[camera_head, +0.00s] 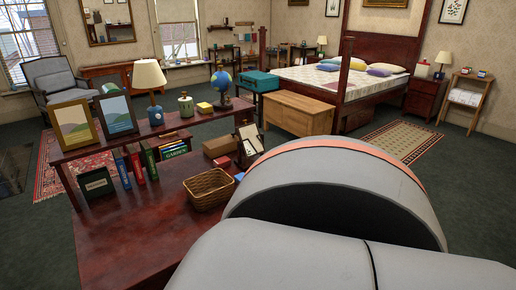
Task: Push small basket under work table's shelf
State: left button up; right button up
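A small brown wicker basket (208,189) stands upright on the dark red work table (140,232), near its right side and in front of the raised shelf (172,125). The shelf runs along the back of the table, and the space below its middle and left holds books. The basket looks empty and sits apart from the shelf, on the near side. A large grey link of my own arm fills the lower right and hides the table's right part. Neither of my grippers shows in the head view.
A cardboard box (220,145) and a small framed item (249,139) are behind the basket. Frames, a lamp (151,84) and a globe (221,82) stand on top.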

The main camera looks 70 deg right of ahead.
aim_at(211, 189)
jog(key=z, duration=1.95)
jog(key=i+l+u, duration=0.15)
jog(key=u, duration=0.15)
jog(key=i+l+u, duration=0.1)
jog(key=l+u, duration=0.2)
